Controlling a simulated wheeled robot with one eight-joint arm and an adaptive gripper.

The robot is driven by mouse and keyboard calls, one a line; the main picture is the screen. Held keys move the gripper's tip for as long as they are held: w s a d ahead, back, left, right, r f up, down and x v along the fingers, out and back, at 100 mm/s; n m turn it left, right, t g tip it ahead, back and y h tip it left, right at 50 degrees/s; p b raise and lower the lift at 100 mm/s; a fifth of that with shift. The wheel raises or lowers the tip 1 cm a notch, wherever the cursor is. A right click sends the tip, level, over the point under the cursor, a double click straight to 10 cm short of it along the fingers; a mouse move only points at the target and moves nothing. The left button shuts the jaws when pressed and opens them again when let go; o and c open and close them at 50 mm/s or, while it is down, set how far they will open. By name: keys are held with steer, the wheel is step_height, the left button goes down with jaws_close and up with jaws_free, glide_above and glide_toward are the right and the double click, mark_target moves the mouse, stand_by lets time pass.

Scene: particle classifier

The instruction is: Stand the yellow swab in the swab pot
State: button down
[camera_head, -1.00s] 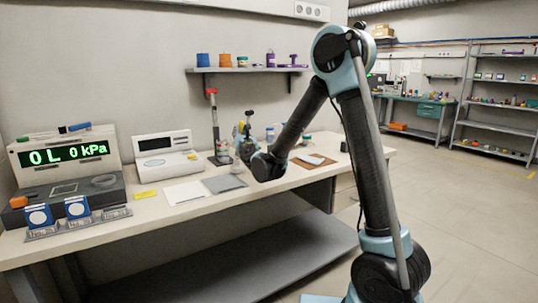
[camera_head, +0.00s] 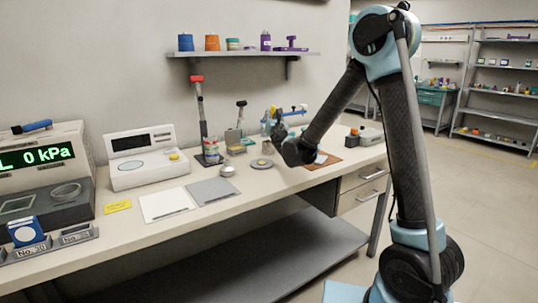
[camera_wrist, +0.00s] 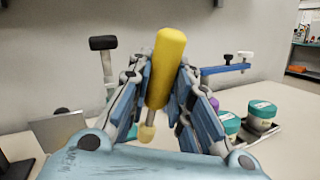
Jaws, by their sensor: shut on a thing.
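The yellow swab (camera_wrist: 166,70) stands nearly upright between my gripper's fingers in the wrist view, leaning slightly right at the top. A thin stem and a pale yellowish tip show below its thick yellow handle. My gripper (camera_wrist: 160,85) is shut on that handle, with blue finger pads on both sides. In the head view, my gripper (camera_head: 271,124) is small and partly hidden by my arm, above the far right part of the bench. I cannot pick out the swab pot with certainty in either view.
The bench (camera_head: 120,228) carries a white instrument (camera_head: 146,158), flat plates and a black-headed tool (camera_wrist: 103,43). Teal-lidded jars (camera_wrist: 262,109) stand right of my gripper, near a blue clamp arm (camera_wrist: 222,69). A wall shelf (camera_head: 245,54) holds coloured items.

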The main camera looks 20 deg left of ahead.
steer(key=shift+w+r+n+g, duration=0.1)
steer(key=shift+n+g, duration=0.2)
steer(key=shift+n, duration=0.1)
steer(key=shift+a+r+n+g, duration=0.15)
steer(key=shift+r+n+g, duration=0.1)
steer(key=shift+n+g, duration=0.45)
steer(key=shift+s+a+r+n+g+y, duration=0.2)
steer(key=shift+s+r+n+g, duration=0.1)
steer(key=shift+n, duration=0.25)
steer(key=shift+s+a+r+n+g+y, duration=0.1)
steer(key=shift+s+a+r+n+g, duration=0.15)
steer(key=shift+n, duration=0.3)
steer(key=shift+w+f, duration=0.1)
steer(key=shift+f, duration=4.8)
steer(key=c, duration=1.5)
jaws_free()
steer(key=shift+f, duration=0.1)
steer(key=shift+o, duration=0.2)
steer(key=shift+d, duration=0.1)
